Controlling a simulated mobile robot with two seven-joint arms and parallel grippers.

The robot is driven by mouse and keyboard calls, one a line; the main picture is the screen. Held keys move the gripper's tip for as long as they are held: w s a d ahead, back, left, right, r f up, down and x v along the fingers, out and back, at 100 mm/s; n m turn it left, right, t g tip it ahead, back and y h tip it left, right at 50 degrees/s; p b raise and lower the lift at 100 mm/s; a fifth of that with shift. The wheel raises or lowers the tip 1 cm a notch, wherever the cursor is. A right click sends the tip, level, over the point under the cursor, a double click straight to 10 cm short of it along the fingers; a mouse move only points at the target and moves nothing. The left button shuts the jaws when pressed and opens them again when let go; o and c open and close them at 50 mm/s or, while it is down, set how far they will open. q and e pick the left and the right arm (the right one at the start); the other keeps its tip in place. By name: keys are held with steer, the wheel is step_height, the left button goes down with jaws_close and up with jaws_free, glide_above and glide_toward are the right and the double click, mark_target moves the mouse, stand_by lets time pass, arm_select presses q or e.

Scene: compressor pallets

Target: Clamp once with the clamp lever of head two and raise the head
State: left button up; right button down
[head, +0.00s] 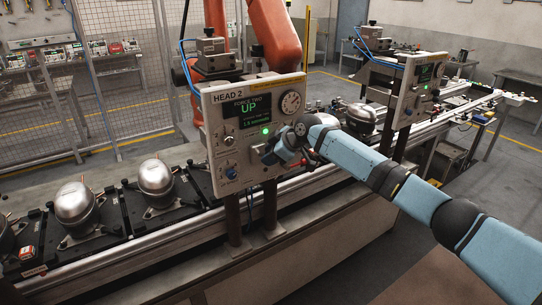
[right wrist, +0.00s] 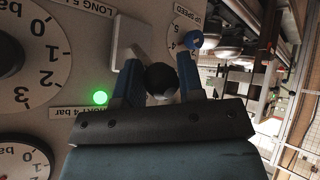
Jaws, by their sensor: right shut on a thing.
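The head two panel (head: 228,170) stands over the line, labelled HEAD 2. Its screen (head: 247,112) reads UP in green, above smaller text. My right gripper (head: 269,153) is at the panel's lower right, its arm coming in from the right. In the right wrist view, my right gripper (right wrist: 159,72) is shut on a black ball knob (right wrist: 161,82), which appears to be the clamp lever's end. The lever's shaft is mostly hidden behind the knob and fingers. My left gripper is not in view.
A green lamp (right wrist: 100,97) and a pressure dial (right wrist: 30,62) are beside the gripper, with a blue knob (right wrist: 193,40) close to one finger. Silver compressors (head: 77,203) sit on black pallets along the rail. A second panel (head: 415,92) stands farther right. An orange robot arm (head: 275,35) is behind.

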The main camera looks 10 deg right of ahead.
steer(key=shift+s+a+f, duration=0.15)
steer(key=shift+f, duration=0.25)
steer(key=c, duration=1)
jaws_free()
steer(key=shift+c, duration=0.2)
steer(key=shift+o, duration=1.3)
steer(key=shift+r, duration=0.15)
steer(key=b+v, duration=0.2)
steer(key=v, duration=1.1)
steer(key=shift+d+r+b, duration=0.2)
steer(key=shift+r+b, duration=0.05)
steer(key=shift+b, duration=0.15)
steer(key=shift+s, duration=0.1)
